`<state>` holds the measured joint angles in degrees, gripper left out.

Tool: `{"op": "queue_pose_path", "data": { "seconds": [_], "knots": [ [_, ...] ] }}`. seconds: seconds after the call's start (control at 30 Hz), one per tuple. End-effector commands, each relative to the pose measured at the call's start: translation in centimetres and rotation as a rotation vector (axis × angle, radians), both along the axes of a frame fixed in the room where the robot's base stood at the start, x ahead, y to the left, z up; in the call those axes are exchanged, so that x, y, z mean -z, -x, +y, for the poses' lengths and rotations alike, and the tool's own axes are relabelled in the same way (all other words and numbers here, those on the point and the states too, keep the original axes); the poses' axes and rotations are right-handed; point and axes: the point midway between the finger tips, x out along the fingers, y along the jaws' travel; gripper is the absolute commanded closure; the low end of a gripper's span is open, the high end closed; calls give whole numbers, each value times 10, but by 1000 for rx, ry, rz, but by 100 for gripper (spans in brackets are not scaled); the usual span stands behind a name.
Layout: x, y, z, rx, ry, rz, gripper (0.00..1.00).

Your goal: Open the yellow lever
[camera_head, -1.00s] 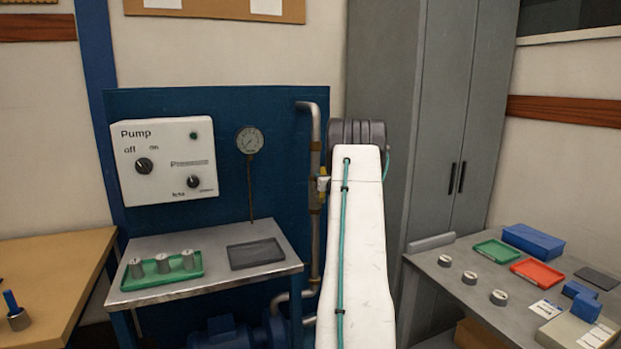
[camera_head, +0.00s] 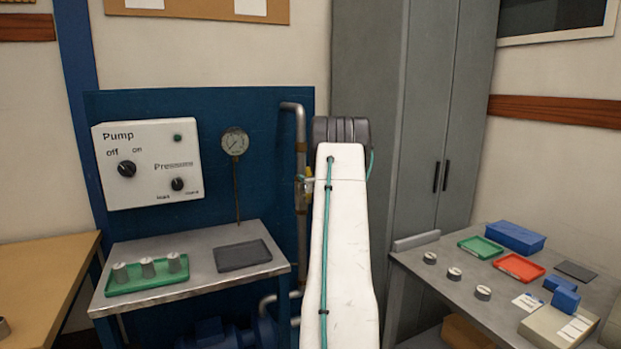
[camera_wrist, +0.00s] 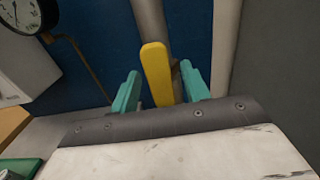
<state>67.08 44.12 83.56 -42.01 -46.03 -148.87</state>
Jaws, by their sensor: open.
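The yellow lever (camera_wrist: 156,72) is in the middle of the wrist view, in front of the grey pipe (camera_wrist: 150,20). My gripper (camera_wrist: 161,90) has two teal fingers, one on each side of the lever. The fingers are apart, and a gap shows between the lever and each finger. In the head view only a small part of the yellow lever (camera_head: 309,184) shows beside the vertical pipe (camera_head: 300,130). My white arm hides the rest of it and my gripper there.
A pump panel (camera_head: 150,163) and a round gauge (camera_head: 235,142) are left of the pipe. A metal table (camera_head: 200,283) below holds a green tray (camera_head: 165,283) and a dark tray (camera_head: 243,255). A grey cabinet (camera_head: 425,110) stands to the right.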

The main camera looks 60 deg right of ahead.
Motion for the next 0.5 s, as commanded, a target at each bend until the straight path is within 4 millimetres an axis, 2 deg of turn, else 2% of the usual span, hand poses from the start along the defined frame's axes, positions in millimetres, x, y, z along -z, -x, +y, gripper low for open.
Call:
{"op": "queue_pose_path", "data": {
  "seconds": [0.3, 0.5],
  "knots": [
    [0, 39, 36, -3, -1, 0, 54],
    [0, 51, 47, -5, -1, 1, 54]
  ]
}}
